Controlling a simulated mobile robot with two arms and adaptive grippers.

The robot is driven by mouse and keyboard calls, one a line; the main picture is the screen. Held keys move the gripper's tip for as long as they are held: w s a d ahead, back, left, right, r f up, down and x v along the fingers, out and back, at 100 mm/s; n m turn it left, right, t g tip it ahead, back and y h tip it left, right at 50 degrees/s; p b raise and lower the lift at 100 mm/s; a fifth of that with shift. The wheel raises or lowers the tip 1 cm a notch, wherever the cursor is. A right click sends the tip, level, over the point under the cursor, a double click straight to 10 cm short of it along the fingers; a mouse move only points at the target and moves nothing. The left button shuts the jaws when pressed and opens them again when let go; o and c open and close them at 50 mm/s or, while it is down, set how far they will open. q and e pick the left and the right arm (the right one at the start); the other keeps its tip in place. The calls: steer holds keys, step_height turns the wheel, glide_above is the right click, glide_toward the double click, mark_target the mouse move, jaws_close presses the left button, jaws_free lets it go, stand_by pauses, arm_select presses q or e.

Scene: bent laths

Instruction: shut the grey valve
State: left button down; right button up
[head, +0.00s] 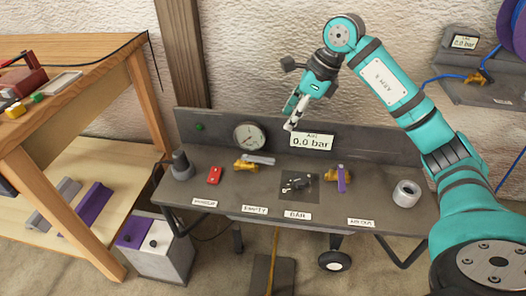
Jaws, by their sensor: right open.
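The grey valve (246,166) is a brass body with a flat grey lever (261,159), on the dark bench left of centre. Its lever lies sideways, pointing right along the bench. A second brass valve (329,174) with a purple lever (341,181) stands further right; that lever points toward the front edge. My right gripper (293,114) is open and empty. It hangs in front of the bench's back panel, above and to the right of the grey valve, apart from it. My left gripper is out of view.
The back panel carries a round gauge (249,136) and a display (312,142) reading 0.0 bar. The bench (380,214) also bears a red block (215,175), a dark cone-shaped piece (181,166) and a grey ring (406,193). A wooden table (97,77) stands at the left.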

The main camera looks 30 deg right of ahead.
mark_target(265, 159)
arm_select(q)
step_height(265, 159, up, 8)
steer(key=b, duration=0.2)
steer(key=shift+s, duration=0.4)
arm_select(e)
steer(key=x, duration=1.5)
steer(key=shift+a+f, duration=0.1)
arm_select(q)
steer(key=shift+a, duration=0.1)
arm_select(e)
steer(key=shift+c, duration=0.2)
jaws_close()
